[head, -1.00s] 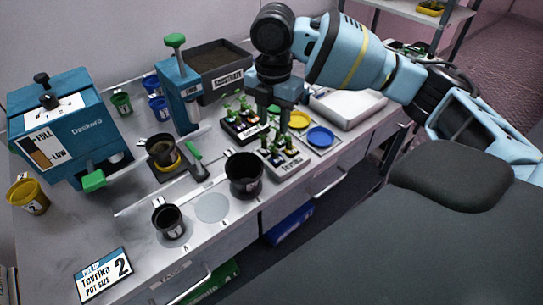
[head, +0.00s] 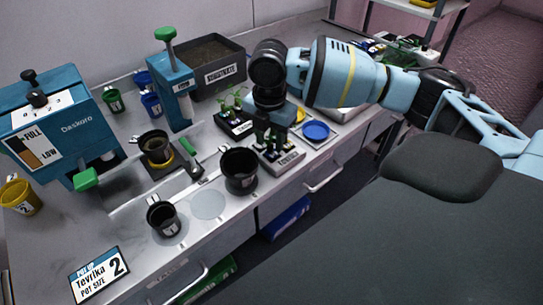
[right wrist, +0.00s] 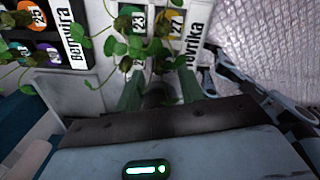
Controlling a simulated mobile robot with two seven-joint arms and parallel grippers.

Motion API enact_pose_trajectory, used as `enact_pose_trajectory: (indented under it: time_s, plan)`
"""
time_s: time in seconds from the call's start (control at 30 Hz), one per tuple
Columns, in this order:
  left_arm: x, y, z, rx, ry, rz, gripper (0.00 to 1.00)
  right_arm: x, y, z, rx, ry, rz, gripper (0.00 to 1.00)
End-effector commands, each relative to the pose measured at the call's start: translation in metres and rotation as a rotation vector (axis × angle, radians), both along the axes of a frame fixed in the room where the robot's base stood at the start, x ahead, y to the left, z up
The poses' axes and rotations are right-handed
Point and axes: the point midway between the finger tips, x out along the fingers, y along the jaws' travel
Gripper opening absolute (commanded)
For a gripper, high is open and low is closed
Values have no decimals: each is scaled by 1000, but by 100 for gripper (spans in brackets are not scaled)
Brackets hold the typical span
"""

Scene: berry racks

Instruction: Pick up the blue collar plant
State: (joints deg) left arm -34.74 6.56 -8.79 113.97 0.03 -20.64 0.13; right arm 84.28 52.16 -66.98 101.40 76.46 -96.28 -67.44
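My right gripper (head: 271,143) points down over the Tevrika tray (head: 287,161), among its plants. In the right wrist view its two greenish fingers (right wrist: 160,92) stand apart, with a dark round shape and leafy stems between them. I cannot tell whether they touch it. Green plants (right wrist: 135,45) rise beside number tags 23 (right wrist: 139,21) and 27 (right wrist: 174,24) on the white tray. No blue collar can be made out; the gripper and leaves cover much of the tray. My left gripper is not in view.
The Benvira tray (head: 236,126) with more plants lies close behind the Tevrika tray. A blue dish (head: 316,131) is to its right. A black pot (head: 239,171) stands to its left, near the bench's front edge. The substrate bin (head: 219,72) is at the back.

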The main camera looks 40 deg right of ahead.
Motion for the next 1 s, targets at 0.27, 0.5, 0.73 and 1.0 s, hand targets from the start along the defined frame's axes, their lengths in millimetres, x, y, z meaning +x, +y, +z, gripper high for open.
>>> enact_pose_trajectory:
  time_s: [0.27, 0.5, 0.73, 1.0]
  plan:
    - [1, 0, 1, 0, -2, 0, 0, 0, 0, 1, -1, 0, 0, 22]
    - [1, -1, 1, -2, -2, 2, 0, 0, 0, 1, -1, 0, 0, 0]
    - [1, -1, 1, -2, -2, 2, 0, 0, 0, 1, -1, -1, 0, 0]
    - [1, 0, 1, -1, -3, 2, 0, 0, 0, 8, 0, -2, 0, 0]
